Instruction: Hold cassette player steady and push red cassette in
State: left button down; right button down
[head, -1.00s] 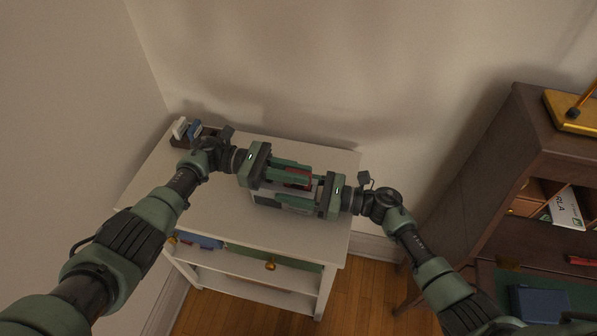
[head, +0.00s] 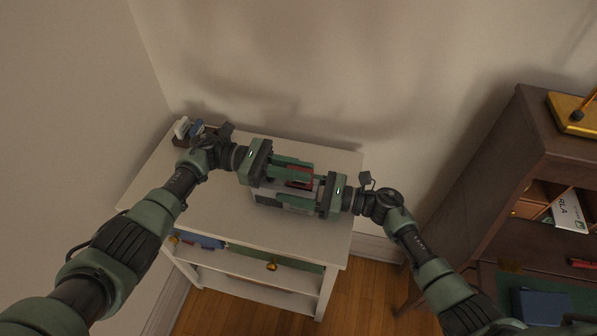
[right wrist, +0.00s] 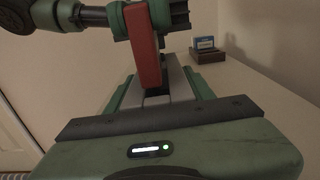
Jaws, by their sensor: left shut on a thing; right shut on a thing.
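The grey cassette player (head: 268,198) is at the white cabinet's top in the head view, largely covered by my grippers. My right gripper (head: 300,190) is shut on it, and its green fingers flank the grey body (right wrist: 152,98) in the right wrist view. My left gripper (head: 296,173) is shut on the red cassette (head: 303,171). In the right wrist view the red cassette (right wrist: 145,52) stands tilted, with its lower end at a dark opening in the player. I cannot tell how deep it sits there.
A dark holder (head: 207,134) with white and blue cassettes stands at the cabinet top's back left corner. The white cabinet top (head: 210,195) is clear in front. A wall is close behind. A brown desk (head: 500,160) stands to the right, across a floor gap.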

pick_arm(q)
jog(key=shift+w+r, duration=0.1)
jog(key=shift+r, duration=0.05)
jog(key=shift+a+f, duration=0.1)
jog(key=shift+f, duration=0.9)
jog(key=shift+f, duration=0.2)
dwell(1.0)
